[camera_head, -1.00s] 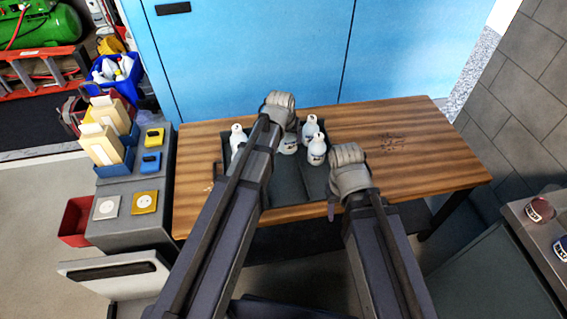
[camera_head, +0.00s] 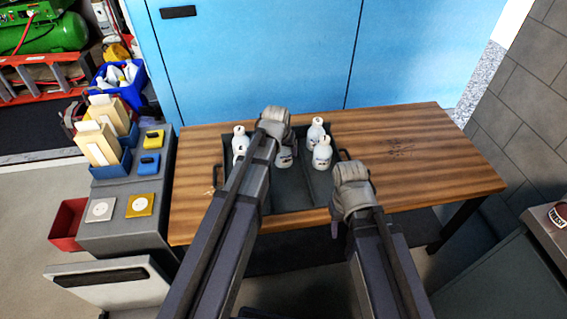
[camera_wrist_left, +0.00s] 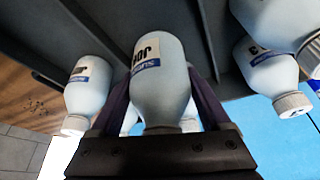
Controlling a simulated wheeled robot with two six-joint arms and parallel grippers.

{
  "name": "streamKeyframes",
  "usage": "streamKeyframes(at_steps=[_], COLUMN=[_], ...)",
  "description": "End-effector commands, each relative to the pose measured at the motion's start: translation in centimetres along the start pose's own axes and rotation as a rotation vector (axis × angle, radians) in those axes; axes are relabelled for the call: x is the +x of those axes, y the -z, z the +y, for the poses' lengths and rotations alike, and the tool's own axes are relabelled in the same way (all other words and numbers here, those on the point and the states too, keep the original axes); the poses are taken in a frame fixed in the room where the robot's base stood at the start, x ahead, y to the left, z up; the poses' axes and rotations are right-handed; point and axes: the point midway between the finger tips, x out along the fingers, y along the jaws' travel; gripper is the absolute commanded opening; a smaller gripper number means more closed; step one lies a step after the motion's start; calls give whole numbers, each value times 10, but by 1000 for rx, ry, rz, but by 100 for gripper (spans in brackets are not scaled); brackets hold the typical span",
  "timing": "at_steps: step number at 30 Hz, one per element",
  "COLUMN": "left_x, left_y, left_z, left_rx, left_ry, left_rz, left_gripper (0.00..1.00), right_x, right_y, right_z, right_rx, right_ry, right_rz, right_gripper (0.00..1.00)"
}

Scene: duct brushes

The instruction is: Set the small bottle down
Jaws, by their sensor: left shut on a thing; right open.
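My left gripper (camera_head: 277,138) is shut on a small white bottle (camera_head: 285,157), held over the middle part of a dark tray (camera_head: 290,194). The gripper hides part of this bottle in the head view. In the left wrist view the held bottle (camera_wrist_left: 160,78) sits between the fingers, with dark lettering on its label. I cannot tell whether its base touches the tray floor. A white bottle (camera_head: 239,143) stands at the tray's left, and two more (camera_head: 316,131) (camera_head: 322,153) stand at its right. My right gripper (camera_head: 351,184) is open and empty by the tray's front right corner.
The tray has dividers and side handles and lies on a wooden table (camera_head: 420,150). The table's right part is clear. Blue cabinet doors (camera_head: 260,55) stand behind. A grey unit (camera_head: 125,228) with card boxes and sockets stands at the left.

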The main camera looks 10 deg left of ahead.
Motion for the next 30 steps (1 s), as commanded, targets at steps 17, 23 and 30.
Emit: streamKeyframes(at_steps=[17,23,30], left_x=[34,34,36], left_y=[-14,-14,-15], left_z=[0,0,0], left_rx=[0,0,0], left_ry=[0,0,0], left_rz=[0,0,0], left_gripper=[3,3,95], right_x=[36,36,38], right_y=[2,2,2], right_z=[-4,-4,-4], right_rx=[0,0,0], right_ry=[0,0,0], right_rz=[0,0,0], right_gripper=[50,50,50])
